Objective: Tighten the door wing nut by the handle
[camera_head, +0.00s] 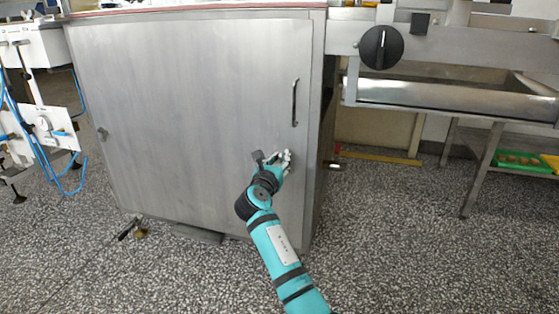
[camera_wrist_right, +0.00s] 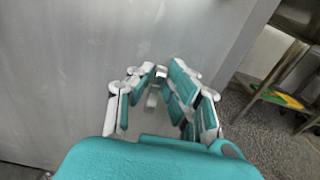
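The grey steel door (camera_head: 200,90) fills the middle of the head view and is closed. Its dark vertical handle (camera_head: 295,102) is near the right edge. My right gripper (camera_head: 288,157) is at the door, a little below the handle. In the right wrist view its teal and white fingers (camera_wrist_right: 162,80) point at the door and converge around a small metal piece, apparently the wing nut (camera_wrist_right: 153,97). I cannot tell whether the fingers press on it or stand just clear. In the head view the gripper hides the nut. My left gripper is in neither view.
A black knob (camera_head: 381,47) is on the frame at upper right, above a metal trough (camera_head: 430,92). A rack with a green tray (camera_head: 510,168) stands farther right. A white unit with blue hoses (camera_head: 40,125) stands at left.

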